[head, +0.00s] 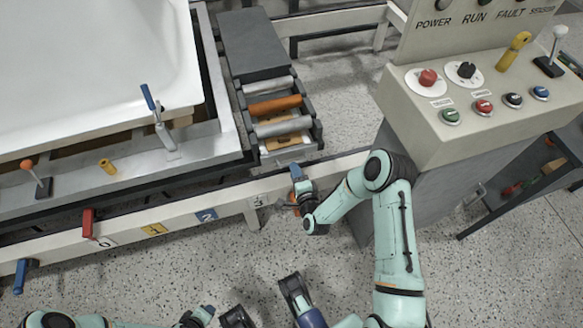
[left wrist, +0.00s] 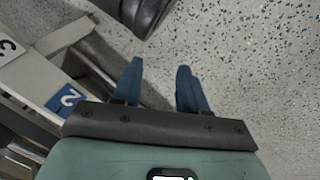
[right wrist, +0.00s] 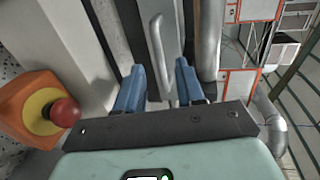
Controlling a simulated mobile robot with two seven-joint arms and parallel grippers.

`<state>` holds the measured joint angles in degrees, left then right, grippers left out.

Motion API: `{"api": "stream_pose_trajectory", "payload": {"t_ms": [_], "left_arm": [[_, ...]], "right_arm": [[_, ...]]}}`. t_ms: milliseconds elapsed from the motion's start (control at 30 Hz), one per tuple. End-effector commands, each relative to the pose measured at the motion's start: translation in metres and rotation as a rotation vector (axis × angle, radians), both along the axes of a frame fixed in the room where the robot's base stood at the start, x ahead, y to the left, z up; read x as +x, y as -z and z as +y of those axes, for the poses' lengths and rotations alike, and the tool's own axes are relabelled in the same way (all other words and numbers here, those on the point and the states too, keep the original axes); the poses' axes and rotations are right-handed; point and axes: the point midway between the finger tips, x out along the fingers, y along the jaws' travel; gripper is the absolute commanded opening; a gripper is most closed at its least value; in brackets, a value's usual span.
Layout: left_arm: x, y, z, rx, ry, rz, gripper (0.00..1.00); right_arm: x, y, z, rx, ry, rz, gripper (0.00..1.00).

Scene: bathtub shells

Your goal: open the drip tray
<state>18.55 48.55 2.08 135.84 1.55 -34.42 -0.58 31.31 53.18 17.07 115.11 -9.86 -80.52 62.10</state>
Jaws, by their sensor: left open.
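A grey bar handle (right wrist: 158,50) stands out from a dark face in the right wrist view. My right gripper (head: 296,170) is at the unit's near end. Its blue fingers (right wrist: 160,82) are apart, with the handle just beyond and between their tips; I cannot tell whether they touch it. My left gripper (head: 207,311) is low in the head view, open and empty over the floor (left wrist: 157,75).
An orange box with a red button (right wrist: 62,112) is close beside my right gripper. A control console (head: 450,130) stands to the right. The white tub shell (head: 90,60) rests on the frame (head: 130,225) at left. Speckled floor lies clear in front.

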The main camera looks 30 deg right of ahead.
Motion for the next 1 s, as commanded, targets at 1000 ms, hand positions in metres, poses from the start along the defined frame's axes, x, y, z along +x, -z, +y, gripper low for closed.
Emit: {"api": "stream_pose_trajectory", "payload": {"t_ms": [1000], "left_arm": [[-0.013, 0.017, 0.004, 0.002, -0.005, 0.045, 0.43]], "right_arm": [[0.034, 0.007, -0.008, 0.0, -0.001, 0.001, 0.0]]}}
